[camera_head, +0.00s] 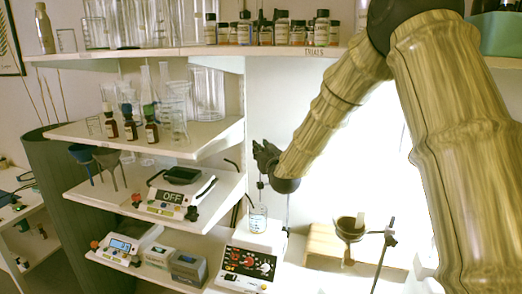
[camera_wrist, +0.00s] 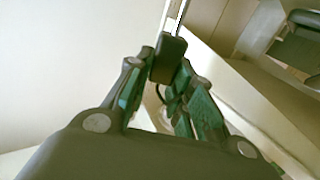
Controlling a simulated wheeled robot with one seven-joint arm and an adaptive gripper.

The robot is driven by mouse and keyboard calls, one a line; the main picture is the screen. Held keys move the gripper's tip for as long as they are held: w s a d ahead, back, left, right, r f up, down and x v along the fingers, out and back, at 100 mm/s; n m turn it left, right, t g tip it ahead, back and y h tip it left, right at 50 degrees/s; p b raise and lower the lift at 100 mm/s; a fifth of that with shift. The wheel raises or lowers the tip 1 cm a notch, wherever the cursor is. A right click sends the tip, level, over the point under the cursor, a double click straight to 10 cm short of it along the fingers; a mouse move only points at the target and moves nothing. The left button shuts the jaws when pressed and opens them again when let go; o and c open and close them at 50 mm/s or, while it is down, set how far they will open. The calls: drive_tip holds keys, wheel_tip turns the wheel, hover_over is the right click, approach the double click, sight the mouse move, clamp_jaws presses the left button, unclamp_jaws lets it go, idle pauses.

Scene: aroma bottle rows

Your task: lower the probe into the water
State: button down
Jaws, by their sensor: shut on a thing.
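My gripper (camera_head: 264,158) is at mid-height in the head view, shut on the probe. In the wrist view the probe's dark block (camera_wrist: 168,58) sits between the fingertips, with a thin rod running from it. In the head view a thin part of the probe (camera_head: 261,185) hangs below my gripper, above the beaker. The beaker of water (camera_head: 258,218) stands on a white hotplate-type device (camera_head: 248,267) with knobs. A gap seems to show between the probe's visible part and the beaker rim. The probe's lower tip is too small to make out.
A thin upright rod (camera_head: 288,212) stands just right of the beaker. Shelves with scales (camera_head: 172,200) and bottles (camera_head: 151,124) are close on the left.

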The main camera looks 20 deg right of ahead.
drive_tip(key=shift+f, duration=0.15)
wheel_tip(320, 180, down, 10)
drive_tip(key=b, duration=0.6)
drive_tip(key=shift+r+b, duration=0.2)
drive_tip(key=shift+b, duration=0.15)
drive_tip(key=shift+s, duration=0.1)
drive_tip(key=c, duration=1.2)
unclamp_jaws()
drive_tip(key=shift+f, duration=0.1)
drive_tip(key=shift+c, duration=0.2)
drive_tip(key=s, duration=1.1)
drive_tip(key=shift+s, duration=0.4)
